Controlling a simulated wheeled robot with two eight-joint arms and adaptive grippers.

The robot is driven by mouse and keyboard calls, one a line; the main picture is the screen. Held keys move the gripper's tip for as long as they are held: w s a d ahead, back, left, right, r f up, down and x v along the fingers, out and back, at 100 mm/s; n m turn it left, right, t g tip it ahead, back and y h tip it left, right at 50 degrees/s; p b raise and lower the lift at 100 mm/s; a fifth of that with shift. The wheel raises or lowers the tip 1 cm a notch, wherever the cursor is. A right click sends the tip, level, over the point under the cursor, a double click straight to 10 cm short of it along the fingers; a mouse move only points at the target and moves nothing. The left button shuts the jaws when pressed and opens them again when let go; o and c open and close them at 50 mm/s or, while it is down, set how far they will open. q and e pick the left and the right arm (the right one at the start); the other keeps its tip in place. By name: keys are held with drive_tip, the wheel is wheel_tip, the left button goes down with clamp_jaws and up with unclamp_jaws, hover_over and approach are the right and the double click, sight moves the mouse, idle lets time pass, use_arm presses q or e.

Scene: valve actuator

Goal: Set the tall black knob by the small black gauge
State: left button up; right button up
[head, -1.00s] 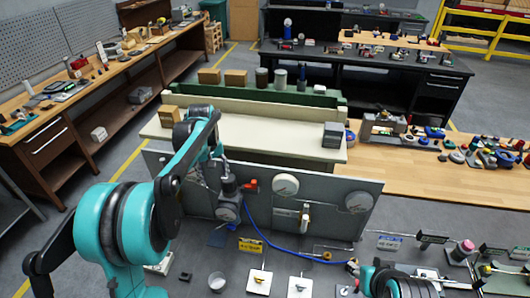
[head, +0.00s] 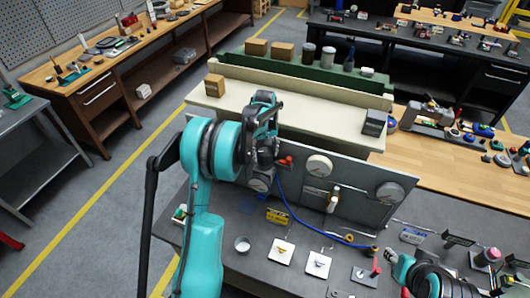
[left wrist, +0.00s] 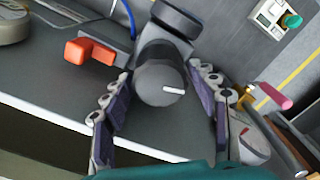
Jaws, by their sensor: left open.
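The tall knob (left wrist: 160,84) is a dark grey cylinder with a white pointer line on its round top, in the middle of the left wrist view. The pointer aims right in that picture. A black-rimmed round part (left wrist: 174,16), perhaps the small gauge, is just above it there. In the head view a small gauge-like disc (head: 260,184) shows on the panel below my left gripper (head: 264,160). My left gripper (left wrist: 164,108) is open, one finger on each side of the knob, with gaps visible. In the head view the gripper mostly hides the knob. My right gripper (head: 398,264) is low right, its jaws unclear.
An orange-red handle (left wrist: 90,52) sits close beside the knob, also in the head view (head: 285,161). The grey panel (head: 352,182) carries two larger white gauges (head: 319,165) (head: 389,193). A blue cable (head: 300,220) runs below. Small plates and a cup (head: 242,245) stand in front.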

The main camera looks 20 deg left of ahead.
use_arm(q)
drive_tip(key=shift+c, duration=0.3)
drive_tip(key=c, duration=0.8)
drive_tip(key=m+b, duration=0.3)
drive_tip(key=shift+f, duration=0.15)
drive_tip(key=m+b, duration=0.1)
drive_tip(key=m, duration=0.1)
drive_tip(key=shift+m+b, duration=0.3)
drive_tip(key=shift+b, duration=0.1)
drive_tip(key=m+b, duration=0.1)
drive_tip(key=m, duration=0.2)
drive_tip(key=shift+b, duration=0.4)
drive_tip(key=shift+m+b, duration=0.55)
drive_tip(key=shift+m, duration=1.15)
drive_tip(key=shift+r, duration=0.2)
